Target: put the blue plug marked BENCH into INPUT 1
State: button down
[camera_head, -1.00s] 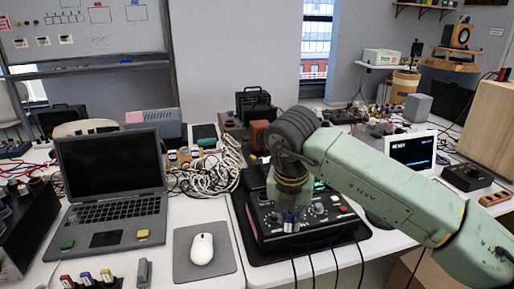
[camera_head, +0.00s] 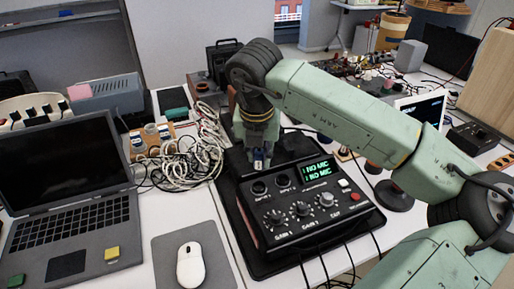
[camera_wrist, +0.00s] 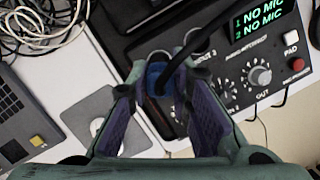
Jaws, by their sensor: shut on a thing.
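My gripper (camera_head: 258,158) is shut on the blue plug (camera_wrist: 156,76); a dark cable runs up from the plug in the wrist view. The plug's blue also shows in the head view (camera_head: 258,164). No BENCH marking is readable. The black input box (camera_head: 318,217) has two round sockets on its back left part. The left one, INPUT 1 (camera_head: 259,187), is uncovered in the head view, just below the plug in the picture. INPUT 2 (camera_head: 283,180) is to its right. In the wrist view the plug and fingers hide part of the socket area. I cannot tell the plug's height above the box.
The box's display (camera_head: 317,172) reads NO MIC for 1 and 2. Knobs (camera_head: 303,208) and a red button (camera_head: 355,197) are on its panel. Black cables leave the box's front.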

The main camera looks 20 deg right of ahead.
aim_at(259, 169)
jog(key=shift+f+b, duration=0.75)
jog(key=shift+f, duration=1.55)
jog(key=shift+f+b, duration=0.75)
jog(key=shift+b, duration=0.3)
jog(key=shift+f+b, duration=0.3)
jog(key=shift+b, duration=0.25)
jog(key=c, duration=1.4)
grip_release()
jog(key=shift+o, duration=0.2)
jog(key=shift+r, duration=0.1)
jog(key=v, duration=1.1)
jog(key=shift+r, duration=0.4)
